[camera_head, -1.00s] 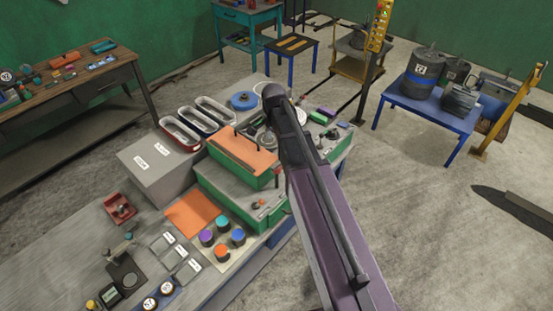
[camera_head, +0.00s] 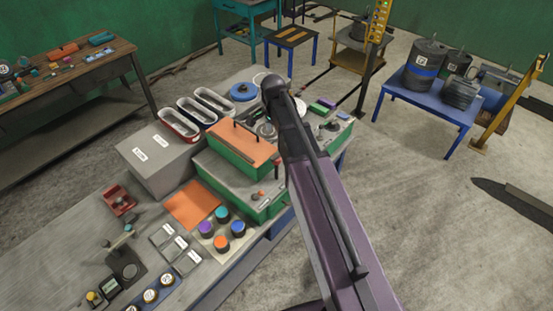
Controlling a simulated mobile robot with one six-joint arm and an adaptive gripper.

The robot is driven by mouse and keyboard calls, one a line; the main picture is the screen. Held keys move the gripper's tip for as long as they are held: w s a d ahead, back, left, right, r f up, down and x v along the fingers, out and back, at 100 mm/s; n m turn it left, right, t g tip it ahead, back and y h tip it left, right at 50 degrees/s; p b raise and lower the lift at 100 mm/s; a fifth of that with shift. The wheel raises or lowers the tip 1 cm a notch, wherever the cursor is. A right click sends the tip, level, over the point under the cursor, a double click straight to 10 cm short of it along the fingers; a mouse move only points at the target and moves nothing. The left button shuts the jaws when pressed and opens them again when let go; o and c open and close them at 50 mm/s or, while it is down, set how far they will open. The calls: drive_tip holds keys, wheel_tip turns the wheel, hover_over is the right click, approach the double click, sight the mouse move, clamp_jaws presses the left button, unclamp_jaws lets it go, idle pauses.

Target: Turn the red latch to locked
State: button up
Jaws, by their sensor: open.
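A small red-orange piece (camera_head: 262,193) sits on the front part of the green case (camera_head: 238,193) on the workbench. It may be the red latch, but it is too small for me to read its position. My purple arm reaches up from the bottom right across the right part of the case and hides some of what lies behind it. My gripper does not show; the dark rounded part at the arm's upper end looks like a joint.
An orange-lidded box (camera_head: 243,143) with dark handles rises at the back of the case. A grey box (camera_head: 158,160), an orange mat (camera_head: 192,204) and several coloured knobs (camera_head: 222,228) crowd the bench. A blue table (camera_head: 435,97) with drums stands right, across open floor.

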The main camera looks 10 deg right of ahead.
sight(276, 155)
drive_tip(key=shift+s+d+f+b, duration=0.1)
drive_tip(key=shift+s+f+b, duration=0.05)
drive_tip(key=shift+f+b, duration=2.85)
drive_tip(key=shift+s+f+b, duration=0.15)
drive_tip(key=shift+f+b, duration=2.7)
drive_tip(key=shift+f, duration=0.25)
drive_tip(key=c, duration=1.2)
